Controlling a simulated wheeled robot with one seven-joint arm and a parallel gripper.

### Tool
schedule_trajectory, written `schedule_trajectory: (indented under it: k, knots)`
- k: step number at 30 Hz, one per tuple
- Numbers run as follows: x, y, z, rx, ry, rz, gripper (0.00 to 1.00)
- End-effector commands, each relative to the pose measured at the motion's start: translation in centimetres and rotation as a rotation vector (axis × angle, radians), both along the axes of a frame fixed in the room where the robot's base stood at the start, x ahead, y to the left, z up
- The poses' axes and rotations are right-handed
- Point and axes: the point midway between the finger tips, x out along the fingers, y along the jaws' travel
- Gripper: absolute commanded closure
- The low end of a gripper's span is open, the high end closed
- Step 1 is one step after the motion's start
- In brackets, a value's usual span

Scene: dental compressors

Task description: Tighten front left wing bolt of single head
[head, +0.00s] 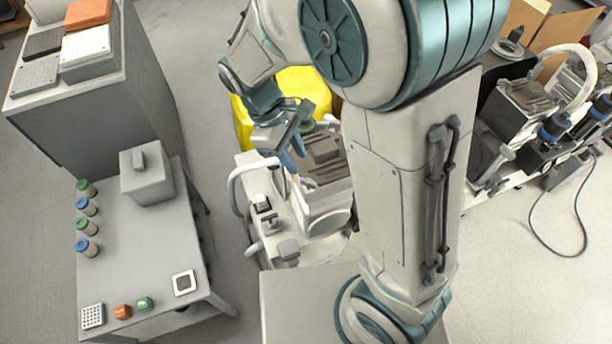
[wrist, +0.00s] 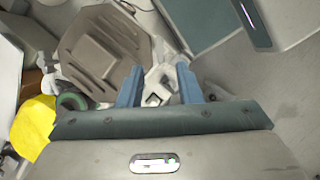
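A single-head compressor (head: 325,215) stands below my arm in the head view, with a brown-grey ridged top (head: 325,158) on a white body. The ridged top also fills the upper left of the wrist view (wrist: 103,48). My gripper (head: 291,160) is over the compressor's left side. In the wrist view its two blue fingers (wrist: 158,82) are spread apart, and I see nothing clamped between them. A small pale fitting (wrist: 153,98) shows in the gap beyond the fingers. I cannot tell whether it is the front left wing bolt, and no wing bolt stands out clearly in the head view.
A yellow object (head: 300,85) stands behind the compressor. A grey table (head: 150,250) at left carries several jars and a grey box (head: 146,180). A grey cabinet (head: 95,110) stands behind it. Another compressor (head: 520,110) with blue parts stands at right, its cable on the floor.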

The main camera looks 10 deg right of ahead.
Motion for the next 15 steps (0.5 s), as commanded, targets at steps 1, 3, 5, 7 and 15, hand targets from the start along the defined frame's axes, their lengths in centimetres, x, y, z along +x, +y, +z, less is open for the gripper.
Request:
schedule_trajectory:
  k: [1,3,5,7,15]
  knots:
    - [-0.3,-0.4,-1.2,-0.003,0.004,-0.001,0.68]
    - [-0.6,-0.9,-2.5,-0.003,0.004,-0.001,0.68]
    - [-0.8,-1.3,-3.6,-0.002,0.004,0.000,0.68]
    - [-1.0,-1.6,-4.6,-0.001,0.002,0.000,0.68]
    - [-1.3,-2.4,-6.5,0.001,0.000,0.000,0.68]
